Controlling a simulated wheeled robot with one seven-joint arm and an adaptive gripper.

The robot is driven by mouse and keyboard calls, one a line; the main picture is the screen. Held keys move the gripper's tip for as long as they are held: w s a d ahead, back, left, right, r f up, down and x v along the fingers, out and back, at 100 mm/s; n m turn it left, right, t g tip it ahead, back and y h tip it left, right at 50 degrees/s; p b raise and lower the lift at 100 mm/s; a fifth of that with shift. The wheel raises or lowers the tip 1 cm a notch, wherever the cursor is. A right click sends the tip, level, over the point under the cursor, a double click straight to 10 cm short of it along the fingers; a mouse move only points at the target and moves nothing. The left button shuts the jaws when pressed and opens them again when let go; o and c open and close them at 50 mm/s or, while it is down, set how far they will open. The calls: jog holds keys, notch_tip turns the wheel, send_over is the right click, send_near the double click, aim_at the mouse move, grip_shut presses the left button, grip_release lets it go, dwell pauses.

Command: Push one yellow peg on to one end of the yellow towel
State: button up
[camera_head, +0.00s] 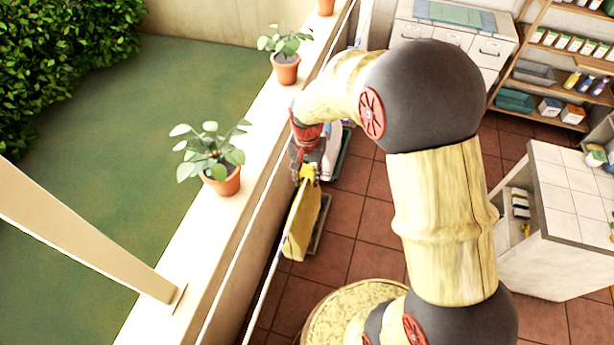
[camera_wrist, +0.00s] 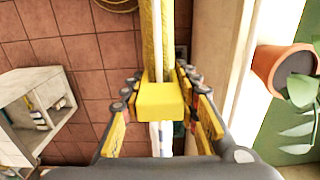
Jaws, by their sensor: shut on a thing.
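My gripper (camera_head: 305,172) is at the washing line, its fingers shut on a yellow peg (camera_head: 308,174). In the wrist view the peg (camera_wrist: 161,101) sits between the two rows of finger links (camera_wrist: 160,108), on the line. The yellow towel (camera_head: 302,225) hangs folded over the line beside the low wall. The peg is at the towel's far end in the head view. In the wrist view the towel (camera_wrist: 150,45) runs away upward from the peg. The peg hides the towel's end, so I cannot tell how deep it sits on the cloth.
The thin line (camera_head: 262,300) runs along the pale wall ledge (camera_head: 190,265). Potted plants (camera_head: 222,178) stand on the ledge, one (camera_wrist: 285,75) at the right of the wrist view. A white tiled unit (camera_head: 545,230) stands at right. Tiled floor (camera_head: 350,230) lies open between.

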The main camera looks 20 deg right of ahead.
aim_at(308, 170)
jog(key=o, duration=0.9)
jog(key=shift+o, duration=0.2)
jog(key=shift+r, duration=0.15)
jog(key=shift+r+p, duration=2.35)
jog(key=shift+r, duration=1.6)
jog(key=shift+f, duration=0.1)
jog(key=shift+b, duration=0.45)
jog(key=shift+s+b, duration=0.2)
jog(key=shift+b, duration=0.6)
jog(key=shift+s+n+t+b, duration=0.3)
jog(key=shift+s+n+b, duration=0.1)
jog(key=shift+b, duration=0.55)
jog(key=s+f+n+t+b, duration=0.2)
jog(key=s+f+n+b, duration=0.1)
jog(key=s+b, duration=0.7)
jog(key=s+f+n+t+b, duration=0.3)
jog(key=s+f+b, duration=0.2)
jog(key=s+b, duration=0.5)
jog(key=b, duration=0.6)
jog(key=shift+d+f, duration=0.15)
jog(key=shift+d, duration=0.2)
